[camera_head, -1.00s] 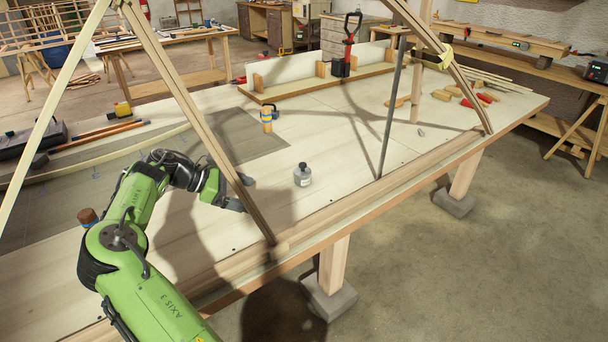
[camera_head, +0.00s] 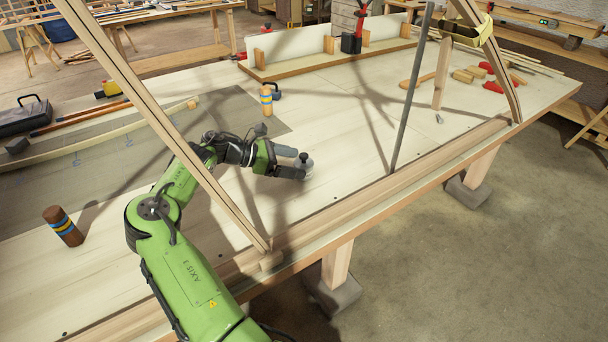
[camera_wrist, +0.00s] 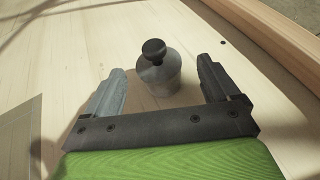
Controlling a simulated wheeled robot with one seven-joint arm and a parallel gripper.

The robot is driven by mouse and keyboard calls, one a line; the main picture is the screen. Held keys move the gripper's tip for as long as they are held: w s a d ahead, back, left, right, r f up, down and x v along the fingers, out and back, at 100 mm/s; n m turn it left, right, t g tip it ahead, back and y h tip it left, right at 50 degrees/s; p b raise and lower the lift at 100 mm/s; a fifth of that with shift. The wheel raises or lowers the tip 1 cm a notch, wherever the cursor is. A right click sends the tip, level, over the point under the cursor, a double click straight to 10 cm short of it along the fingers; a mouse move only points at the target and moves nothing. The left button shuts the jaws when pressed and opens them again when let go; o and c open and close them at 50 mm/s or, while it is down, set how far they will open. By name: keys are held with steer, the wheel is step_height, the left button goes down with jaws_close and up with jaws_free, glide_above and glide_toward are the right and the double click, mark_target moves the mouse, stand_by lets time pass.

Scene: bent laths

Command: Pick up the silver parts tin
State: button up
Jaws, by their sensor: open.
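The silver parts tin (camera_wrist: 158,76) is a small grey cylinder with a black knob on top. It stands upright on the pale wooden bench. In the wrist view it is just ahead of my open gripper (camera_wrist: 163,88), centred between the two grey fingers, its near part reaching between their tips. I see no finger touching it. In the head view the tin (camera_head: 308,170) is partly hidden behind my gripper (camera_head: 297,166), which is low over the bench.
A leaning wooden lath (camera_head: 160,125) crosses in front of my arm, and a dark upright rod (camera_head: 409,95) stands right of the tin. A brown striped peg (camera_head: 63,226) and a pale striped peg (camera_head: 267,101) stand on the bench. Bench surface around the tin is clear.

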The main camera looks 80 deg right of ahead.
mark_target(301, 162)
steer(key=b+x, duration=0.2)
steer(key=x, duration=0.3)
steer(key=shift+s+d, duration=0.1)
steer(key=shift+r, duration=0.1)
steer(key=c, duration=1.1)
